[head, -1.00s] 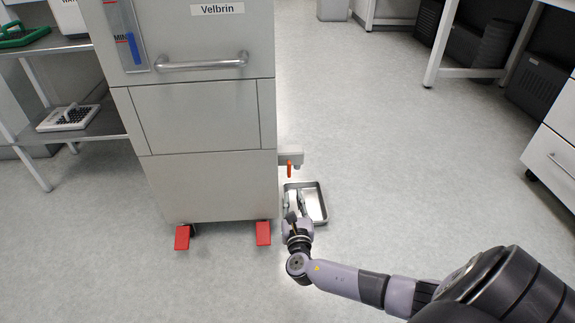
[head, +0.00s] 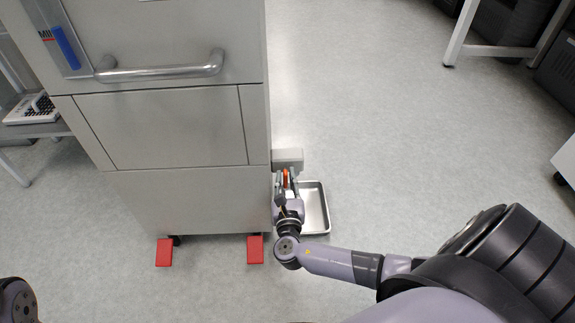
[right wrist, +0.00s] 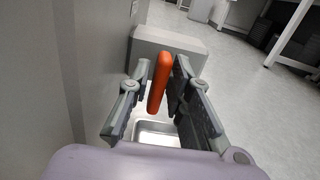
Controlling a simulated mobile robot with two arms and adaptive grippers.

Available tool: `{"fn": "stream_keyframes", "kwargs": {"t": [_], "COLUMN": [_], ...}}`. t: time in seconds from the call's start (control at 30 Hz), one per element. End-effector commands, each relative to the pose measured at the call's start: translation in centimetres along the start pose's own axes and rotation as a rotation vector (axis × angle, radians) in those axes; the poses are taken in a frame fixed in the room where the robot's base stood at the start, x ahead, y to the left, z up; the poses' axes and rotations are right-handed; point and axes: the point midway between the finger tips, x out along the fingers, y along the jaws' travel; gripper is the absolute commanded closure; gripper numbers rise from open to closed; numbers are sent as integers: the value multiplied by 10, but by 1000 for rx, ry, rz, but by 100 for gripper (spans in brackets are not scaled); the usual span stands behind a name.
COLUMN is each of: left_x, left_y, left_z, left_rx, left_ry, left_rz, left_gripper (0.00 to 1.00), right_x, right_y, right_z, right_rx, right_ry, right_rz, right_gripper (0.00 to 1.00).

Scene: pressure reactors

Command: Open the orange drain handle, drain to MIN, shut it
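The orange drain handle (right wrist: 158,82) hangs down from a grey drain block (right wrist: 165,50) on the right side of the grey cabinet (head: 180,190). My right gripper (right wrist: 150,100) is open, with its fingers on either side of the handle; the right finger looks closer to it. In the head view the handle (head: 286,177) shows between the fingers of my right gripper (head: 286,180). The sight gauge (head: 62,45) at the cabinet's upper left shows a blue column and part of a red MIN mark. Part of my left arm shows at the bottom left; its gripper is out of view.
A metal tray (head: 318,210) lies on the floor under the drain. Two red pedals (head: 164,252) (head: 255,249) stick out at the cabinet's base. A bar handle (head: 160,71) crosses the cabinet front.

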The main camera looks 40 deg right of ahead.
Motion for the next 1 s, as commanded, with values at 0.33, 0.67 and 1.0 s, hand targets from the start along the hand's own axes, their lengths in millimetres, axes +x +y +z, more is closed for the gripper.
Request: {"fn": "stream_keyframes", "kwargs": {"t": [0.33,0.67,1.0], "left_x": [1,1,1], "left_y": [0,0,0], "left_z": [-2,-2,-2], "left_rx": [1,1,1], "left_ry": [8,7,7], "left_rz": [1,0,0], "left_gripper": [60,60,60], "right_x": [-4,-4,-4], "right_y": [2,2,2], "right_z": [0,0,0], "right_rx": [0,0,0], "right_ry": [1,1,0], "right_rz": [0,0,0], "right_gripper": [81,97,100]}}
